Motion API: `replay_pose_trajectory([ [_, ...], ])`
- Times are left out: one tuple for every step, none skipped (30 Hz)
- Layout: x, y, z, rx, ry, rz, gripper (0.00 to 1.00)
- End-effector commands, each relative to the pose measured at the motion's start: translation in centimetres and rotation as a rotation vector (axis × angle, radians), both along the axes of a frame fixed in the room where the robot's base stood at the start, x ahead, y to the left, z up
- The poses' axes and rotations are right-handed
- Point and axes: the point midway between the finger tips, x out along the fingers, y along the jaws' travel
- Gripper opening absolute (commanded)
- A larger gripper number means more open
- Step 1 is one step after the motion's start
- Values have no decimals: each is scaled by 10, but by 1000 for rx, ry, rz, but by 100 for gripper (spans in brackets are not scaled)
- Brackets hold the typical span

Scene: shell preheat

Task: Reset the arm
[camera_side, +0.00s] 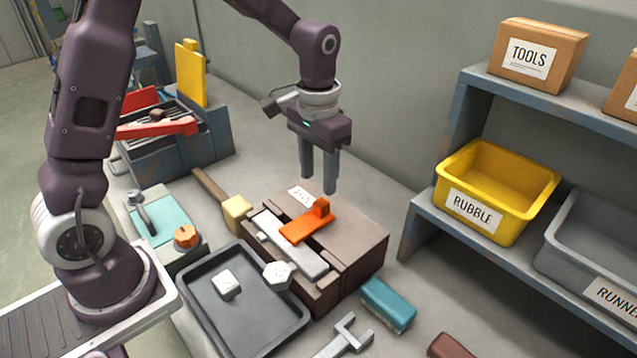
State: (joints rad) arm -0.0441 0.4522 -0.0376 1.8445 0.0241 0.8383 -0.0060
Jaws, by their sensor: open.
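My gripper (319,172) hangs above the back of a brown box-like block (355,238), with its fingers pointing down. The fingers are apart and nothing shows between them. An orange piece with an upright tab (308,224) lies on the block's top, below and slightly left of the fingertips, and does not touch them. A pale grey plate (288,247) lies beside the orange piece on the same block.
A dark tray (218,310) holds a white block; a whitish hexagonal piece (277,275) is at its edge. A mallet (236,210), a teal block (388,304) and a wrench (345,338) lie around. A shelf with a yellow RUBBLE bin (498,190) stands right.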

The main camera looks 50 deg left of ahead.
Motion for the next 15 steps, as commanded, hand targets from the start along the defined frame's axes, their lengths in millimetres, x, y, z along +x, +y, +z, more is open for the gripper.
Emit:
replay_pose_trajectory([
  [-7,-1,16,2,-28,-1,47],
  [-14,-1,28,4,-48,-1,47],
  [-27,-1,47,6,-83,-2,47],
  [-39,-2,62,8,-112,-3,47],
  [-54,-2,76,10,-142,-3,47],
  [-74,-3,93,11,-184,-3,47],
  [-90,-4,104,12,-215,-3,47],
  [-107,-4,113,12,-247,-3,47],
  [-128,-4,122,11,-289,-2,47],
  [-144,-5,127,10,-319,-1,47],
  [-158,-5,130,9,-346,-1,47],
  [-176,-5,132,7,-380,-1,47],
  [-187,-6,132,5,-402,-1,47],
  [-197,-6,132,4,-422,-1,47],
  [-207,-6,131,2,-444,-1,47],
])
